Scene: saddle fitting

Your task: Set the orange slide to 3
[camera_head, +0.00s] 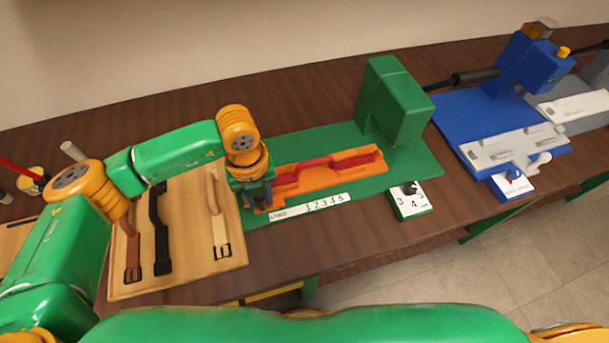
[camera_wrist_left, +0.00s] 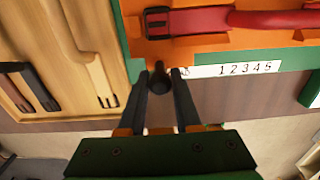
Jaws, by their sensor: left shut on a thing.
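The orange slide (camera_head: 340,174) lies on a green base plate (camera_head: 415,165), with a red strap (camera_head: 327,167) on top. A white scale strip (camera_head: 310,206) marked 1 2 3 4 5 runs along its front edge; it also shows in the left wrist view (camera_wrist_left: 240,69). My left gripper (camera_head: 258,203) is at the slide's left front end, left of the 1. In the left wrist view, my left gripper (camera_wrist_left: 163,77) is shut on a dark knob (camera_wrist_left: 160,82) by the strip's left end. The fingers partly hide the strip there. My right gripper is not in view.
A wooden board (camera_head: 190,250) with several straps lies left of the base plate. A green block (camera_head: 392,105) stands behind the slide's right end. A small dial box (camera_head: 410,205) is at the front right, and a blue fixture (camera_head: 490,115) stands farther right.

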